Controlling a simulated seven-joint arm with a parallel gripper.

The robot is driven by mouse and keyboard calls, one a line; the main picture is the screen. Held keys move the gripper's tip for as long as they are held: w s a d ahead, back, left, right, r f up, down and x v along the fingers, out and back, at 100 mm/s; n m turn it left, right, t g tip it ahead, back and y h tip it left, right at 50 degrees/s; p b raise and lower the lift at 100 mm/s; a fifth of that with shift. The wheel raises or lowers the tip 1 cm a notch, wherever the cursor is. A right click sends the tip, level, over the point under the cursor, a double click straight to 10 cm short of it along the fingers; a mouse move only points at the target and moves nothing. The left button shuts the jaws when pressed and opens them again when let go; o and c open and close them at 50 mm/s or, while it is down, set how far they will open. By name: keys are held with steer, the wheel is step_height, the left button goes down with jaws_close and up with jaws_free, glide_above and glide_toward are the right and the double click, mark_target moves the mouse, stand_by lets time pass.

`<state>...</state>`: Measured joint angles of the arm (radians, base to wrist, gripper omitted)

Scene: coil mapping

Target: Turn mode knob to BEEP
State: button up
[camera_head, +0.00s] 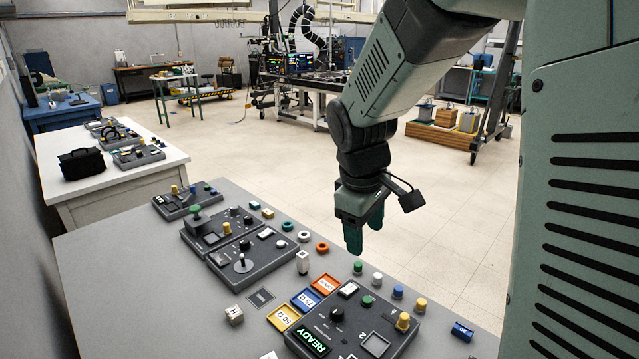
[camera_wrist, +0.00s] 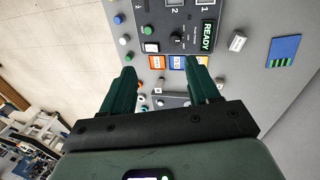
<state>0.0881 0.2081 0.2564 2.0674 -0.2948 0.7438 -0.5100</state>
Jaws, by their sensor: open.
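A dark control panel (camera_head: 318,327) with a lit green READY display (camera_head: 312,341) sits on the grey table at the front. A black knob (camera_head: 337,314) stands on it behind the display; it also shows in the wrist view (camera_wrist: 178,39). Its lettering is too small to read, so I cannot tell its setting or where BEEP is. My gripper (camera_head: 365,234) hangs above the table beyond the panel, open and empty. In the wrist view its fingers (camera_wrist: 160,70) point toward the panel without touching the knob.
Orange, blue and yellow labelled trays (camera_head: 305,299) lie along the panel's left side. Several coloured pegs (camera_head: 398,292) stand behind it. A white block (camera_head: 233,315) lies left, and other panels (camera_head: 246,262) stand farther back. The air around my gripper is clear.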

mark_target(336, 309)
steer(key=w+a+f+n, duration=0.1)
steer(key=w+f, duration=0.1)
steer(key=f, duration=0.7)
steer(key=w+a+f+n+g+y, duration=0.1)
steer(key=w+f+n, duration=0.1)
steer(key=f, duration=0.7)
steer(key=w+a+f+n+g, duration=0.1)
steer(key=w+f+n, duration=0.1)
steer(key=f, duration=0.7)
steer(key=shift+w+a+f, duration=0.2)
steer(key=shift+a+f, duration=0.1)
steer(key=shift+a, duration=0.1)
steer(key=c, duration=1)
steer(key=shift+c, duration=0.2)
